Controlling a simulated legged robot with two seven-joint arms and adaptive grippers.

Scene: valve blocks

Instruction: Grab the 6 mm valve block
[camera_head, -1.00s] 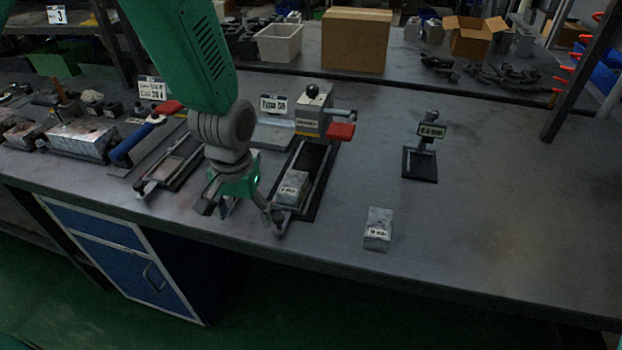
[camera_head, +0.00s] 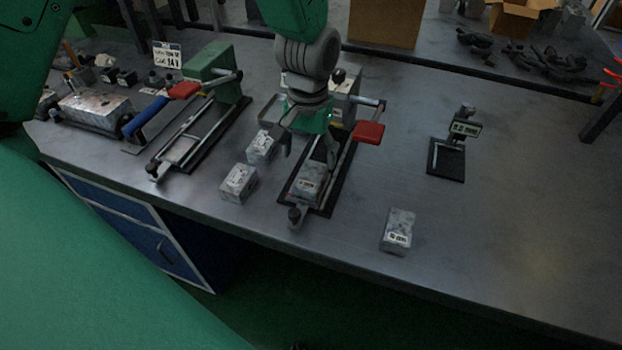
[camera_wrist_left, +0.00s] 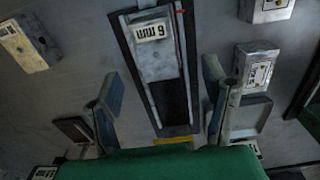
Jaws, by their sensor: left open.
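The 6 mm valve block (camera_head: 308,184) is a small grey metal block lying in the near end of a dark rail fixture (camera_head: 346,160). Its white label reads 6 mm, upside down, in the left wrist view (camera_wrist_left: 158,58). My left gripper (camera_head: 308,150) is above the fixture, just behind the block in the head view. In the left wrist view its two fingers (camera_wrist_left: 160,88) are spread wide on either side of the fixture rail, with nothing between them. The block lies beyond the fingertips there. My right gripper is not in view.
Two similar blocks (camera_head: 239,183) (camera_head: 263,145) lie left of the fixture, and another (camera_head: 398,231) lies to its right near the table edge. A red-handled clamp (camera_head: 369,132) and a small display stand (camera_head: 447,158) are to the right.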

